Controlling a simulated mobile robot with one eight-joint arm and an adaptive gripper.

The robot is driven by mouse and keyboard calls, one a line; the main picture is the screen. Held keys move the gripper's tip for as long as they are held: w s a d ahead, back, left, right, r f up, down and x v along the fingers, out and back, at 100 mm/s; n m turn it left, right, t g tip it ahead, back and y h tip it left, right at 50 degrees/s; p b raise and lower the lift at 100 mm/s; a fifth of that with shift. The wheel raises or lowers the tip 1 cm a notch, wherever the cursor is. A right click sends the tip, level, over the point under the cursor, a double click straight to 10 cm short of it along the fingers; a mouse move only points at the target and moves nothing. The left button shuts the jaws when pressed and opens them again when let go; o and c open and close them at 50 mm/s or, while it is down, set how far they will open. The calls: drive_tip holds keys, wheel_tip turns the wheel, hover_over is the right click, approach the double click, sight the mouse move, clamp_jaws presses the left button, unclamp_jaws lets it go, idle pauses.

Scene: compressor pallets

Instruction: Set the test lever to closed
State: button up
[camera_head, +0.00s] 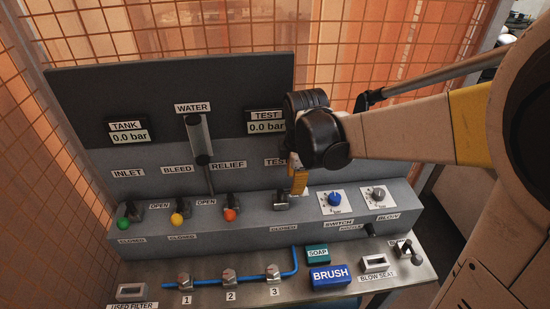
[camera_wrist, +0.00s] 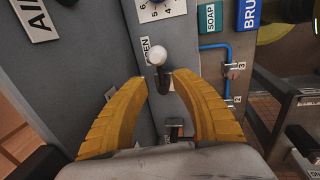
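The test lever has a white ball knob (camera_wrist: 157,56) on a dark stem. In the wrist view the knob stands by a partly hidden label ending in "PEN" (camera_wrist: 147,46). My gripper (camera_wrist: 164,77) is open, with its yellow fingers apart on either side of the stem and the knob just beyond the tips. I cannot tell whether either finger touches it. In the head view my gripper (camera_head: 297,180) is at the "TEST" label, above the lever's metal base (camera_head: 281,201) and the "CLOSED" label (camera_head: 283,228); the knob is hidden there.
The relief lever (camera_head: 231,213), bleed lever (camera_head: 177,218) and inlet lever (camera_head: 124,221) stand to the left. Blue (camera_head: 334,198) and grey (camera_head: 378,193) dials are close on the right. The test display (camera_head: 266,127) reads 0.0 bar. A mesh fence (camera_head: 200,30) stands behind the panel.

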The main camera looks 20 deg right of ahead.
drive_tip(key=f, duration=0.2)
drive_tip(key=w+f+b, duration=0.1)
drive_tip(key=f, duration=0.1)
drive_tip(key=shift+f, duration=0.3)
clamp_jaws()
